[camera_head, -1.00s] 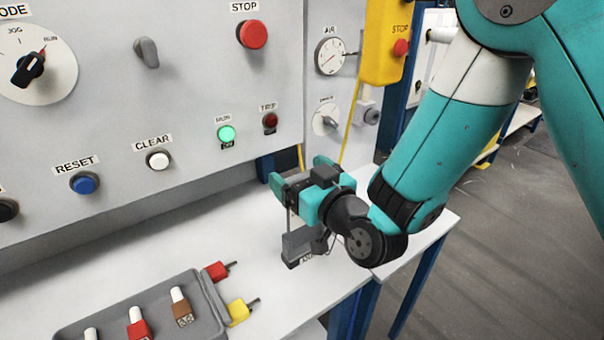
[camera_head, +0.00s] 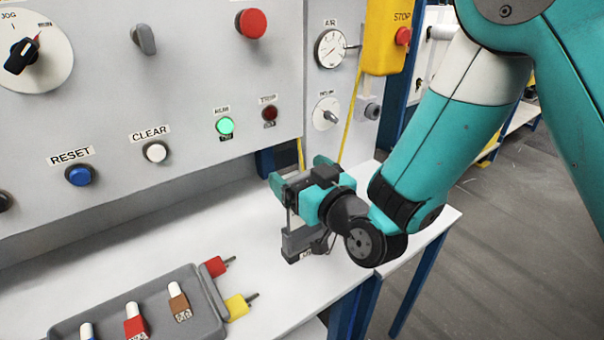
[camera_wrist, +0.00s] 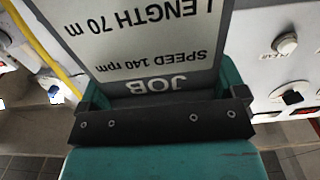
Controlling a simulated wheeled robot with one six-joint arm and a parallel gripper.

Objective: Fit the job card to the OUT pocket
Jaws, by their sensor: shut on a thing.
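The job card (camera_wrist: 150,38) is light grey with a dark header reading JOB, and its print appears upside down in the wrist view. The lines SPEED 140 rpm and LENGTH 70 m are readable. My gripper (camera_head: 297,178) is shut on the card's header end, and the card extends away from the jaws. In the head view my gripper is above the white bench, in front of the panel's lower right part, and the card is mostly hidden there. I cannot make out an OUT pocket in either view.
The white bench (camera_head: 200,235) is clear between panel and tray. A grey tray (camera_head: 207,312) holds several coloured, labelled pieces; red (camera_head: 216,266) and yellow (camera_head: 238,306) plugs sit at its right side. The grey panel (camera_head: 190,85) carries knobs and buttons. A yellow STOP box (camera_head: 386,55) hangs at right.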

